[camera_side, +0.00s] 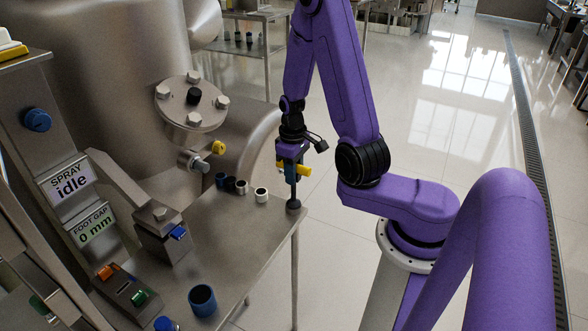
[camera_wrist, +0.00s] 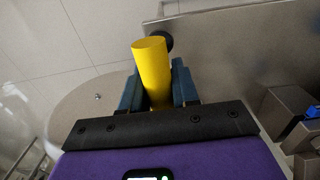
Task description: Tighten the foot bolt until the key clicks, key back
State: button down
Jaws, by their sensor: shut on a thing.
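My gripper (camera_side: 291,165) is shut on the yellow handle of the key (camera_side: 303,170), above the right corner of the steel table. In the wrist view the yellow handle (camera_wrist: 151,70) stands out between the blue fingers of my gripper (camera_wrist: 158,88). A dark shaft runs down below my gripper to a dark round piece at the table corner (camera_side: 293,206); I cannot tell whether it is seated there or just above. A sign (camera_side: 94,229) reads "FOOT GAP 0 mm". Which bolt is the foot bolt is not clear.
A spray sign (camera_side: 71,182) reads "idle". Several small cups (camera_side: 261,195) stand in a row left of my gripper. A blue cup (camera_side: 202,300) stands at the table front. A flanged vessel (camera_side: 192,101) with a yellow-ended fitting (camera_side: 218,147) rises behind. The middle tabletop is clear.

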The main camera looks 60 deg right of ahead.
jog(key=shift+f, duration=0.2)
jog(key=c, duration=0.8)
grip_release()
jog(key=r, duration=2.1)
jog(key=shift+w+r, duration=0.15)
jog(key=shift+w, duration=0.05)
